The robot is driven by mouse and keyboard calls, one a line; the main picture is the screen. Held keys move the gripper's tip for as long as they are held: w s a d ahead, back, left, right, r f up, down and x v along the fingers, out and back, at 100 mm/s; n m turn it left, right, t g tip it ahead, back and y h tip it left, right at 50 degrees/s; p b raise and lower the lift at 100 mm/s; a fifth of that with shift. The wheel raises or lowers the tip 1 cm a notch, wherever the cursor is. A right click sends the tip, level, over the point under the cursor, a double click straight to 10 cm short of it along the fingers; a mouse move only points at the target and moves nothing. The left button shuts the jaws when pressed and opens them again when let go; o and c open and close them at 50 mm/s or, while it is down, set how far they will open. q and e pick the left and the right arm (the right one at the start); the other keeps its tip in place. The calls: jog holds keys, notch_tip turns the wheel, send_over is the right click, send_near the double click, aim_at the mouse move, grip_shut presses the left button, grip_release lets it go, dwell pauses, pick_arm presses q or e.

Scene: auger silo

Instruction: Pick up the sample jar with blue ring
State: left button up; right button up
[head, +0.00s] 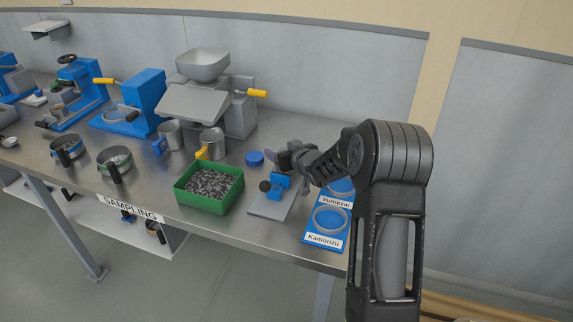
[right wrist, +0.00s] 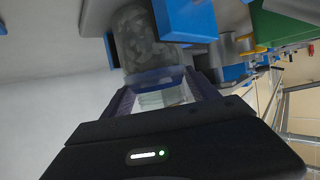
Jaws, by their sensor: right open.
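A clear jar with grey grains (right wrist: 140,42) shows in the right wrist view, just beyond my right fingertips. A bluish band lies at its near end, but I cannot tell whether it is the jar's ring or part of the gripper. My right gripper (right wrist: 160,88) is open, and no grip on the jar shows. In the head view the right gripper (head: 274,157) is low over the bench, beside a round blue lid-like piece (head: 255,158). The jar cannot be made out there. My left gripper is not in view.
A green tray of grey grains (head: 185,198), a grey plate with a blue fixture (head: 265,210) and blue holders labelled Yumezai and Kamorizu (head: 324,241) stand close by. Metal cups (head: 211,142) and blue-and-grey machines (head: 205,104) stand to the left.

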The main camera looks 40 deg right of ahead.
jog(key=shift+s+f, duration=0.1)
jog(key=shift+f, duration=0.05)
grip_shut()
dwell(0.4)
notch_tip(320, 180, up, 10)
jog(key=shift+r, duration=0.2)
dwell(0.4)
jog(key=shift+p, duration=0.3)
